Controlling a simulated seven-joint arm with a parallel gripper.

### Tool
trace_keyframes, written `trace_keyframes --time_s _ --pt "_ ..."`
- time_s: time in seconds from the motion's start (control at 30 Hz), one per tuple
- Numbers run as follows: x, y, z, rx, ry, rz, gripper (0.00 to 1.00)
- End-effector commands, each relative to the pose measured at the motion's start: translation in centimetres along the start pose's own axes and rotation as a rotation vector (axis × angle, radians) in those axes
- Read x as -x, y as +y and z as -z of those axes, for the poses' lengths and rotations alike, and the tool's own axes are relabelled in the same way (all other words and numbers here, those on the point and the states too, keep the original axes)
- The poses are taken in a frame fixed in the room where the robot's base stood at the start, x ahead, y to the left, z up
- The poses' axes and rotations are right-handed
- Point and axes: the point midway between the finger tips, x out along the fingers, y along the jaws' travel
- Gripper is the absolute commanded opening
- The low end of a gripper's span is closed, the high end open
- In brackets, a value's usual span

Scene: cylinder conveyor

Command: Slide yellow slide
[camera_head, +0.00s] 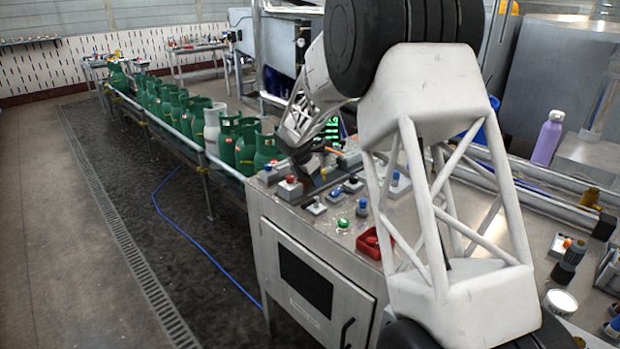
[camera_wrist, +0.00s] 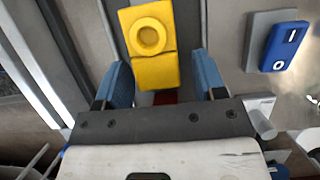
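The yellow slide (camera_wrist: 150,68) shows in the wrist view as a yellow block with a raised round ring on its far half. My gripper (camera_wrist: 160,72) has its two blue fingers spread on either side of the slide's near end. A gap shows between the slide and each finger, so I hold nothing. In the head view my gripper (camera_head: 308,160) is low over the far left part of the control console (camera_head: 335,215). There the arm and console parts crowd the spot, and I cannot make out the slide clearly.
A blue rocker switch (camera_wrist: 285,46) on a grey base is right of the slide. Several buttons and switches, including a green button (camera_head: 343,223) and a red box (camera_head: 374,243), are on the console. Green gas cylinders (camera_head: 245,146) line the conveyor. A purple bottle (camera_head: 548,140) stands at right.

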Motion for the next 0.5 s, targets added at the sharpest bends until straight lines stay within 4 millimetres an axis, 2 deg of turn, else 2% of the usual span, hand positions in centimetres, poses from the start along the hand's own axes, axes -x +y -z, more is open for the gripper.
trace_keyframes --time_s 0.03,0.07,0.4,0.5 --pt "0.01 0.00 0.00 0.000 0.000 0.000 0.58" --pt "0.01 0.00 0.00 0.000 0.000 0.000 0.53" --pt "0.03 0.01 -0.01 0.000 0.000 0.000 0.01" --pt "0.00 0.00 -0.06 0.000 0.000 0.000 0.00"
